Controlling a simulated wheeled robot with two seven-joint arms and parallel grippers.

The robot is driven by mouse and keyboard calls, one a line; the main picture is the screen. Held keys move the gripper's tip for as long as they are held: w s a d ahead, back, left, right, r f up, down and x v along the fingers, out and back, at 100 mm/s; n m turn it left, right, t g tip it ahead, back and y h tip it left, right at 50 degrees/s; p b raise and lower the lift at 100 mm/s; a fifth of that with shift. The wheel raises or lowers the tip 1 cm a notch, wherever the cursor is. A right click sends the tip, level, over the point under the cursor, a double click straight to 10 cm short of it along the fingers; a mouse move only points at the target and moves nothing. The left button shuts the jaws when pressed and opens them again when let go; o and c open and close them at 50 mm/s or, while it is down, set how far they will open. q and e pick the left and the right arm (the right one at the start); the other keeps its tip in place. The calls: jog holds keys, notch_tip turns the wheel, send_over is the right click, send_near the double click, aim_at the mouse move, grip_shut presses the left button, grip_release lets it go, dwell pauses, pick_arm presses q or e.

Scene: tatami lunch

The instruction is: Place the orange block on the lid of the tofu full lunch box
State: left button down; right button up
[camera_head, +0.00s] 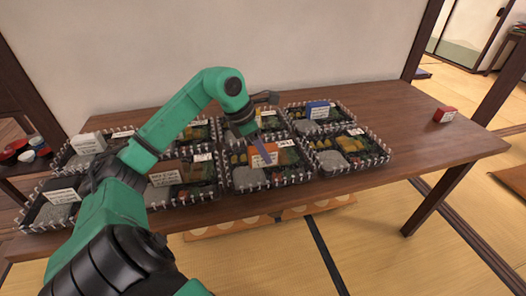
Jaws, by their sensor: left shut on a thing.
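The orange block (265,160) with a white label is at the front middle of the table, over a lunch box (236,188) in the front row. My left gripper (258,148) reaches down from above and is shut on the orange block. I cannot tell whether the block touches the box beneath it. The lunch boxes have clear lids with black-and-white rims and stand in two rows. Their labels are too small to read, so I cannot tell which is the tofu full one. My left arm hides part of the left boxes. My right gripper is not in view.
Other labelled blocks sit on the boxes: white (88,143), blue (318,110), yellow (267,112) and brown (166,173). A red block (444,115) lies on the bare right part of the wooden table (430,145). A wall is behind.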

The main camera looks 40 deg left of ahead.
pick_arm(q)
jog(key=shift+f, duration=0.1)
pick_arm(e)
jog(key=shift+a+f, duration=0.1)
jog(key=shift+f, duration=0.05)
pick_arm(q)
jog(key=c, duration=0.6)
grip_release()
jog(key=shift+o, duration=0.9)
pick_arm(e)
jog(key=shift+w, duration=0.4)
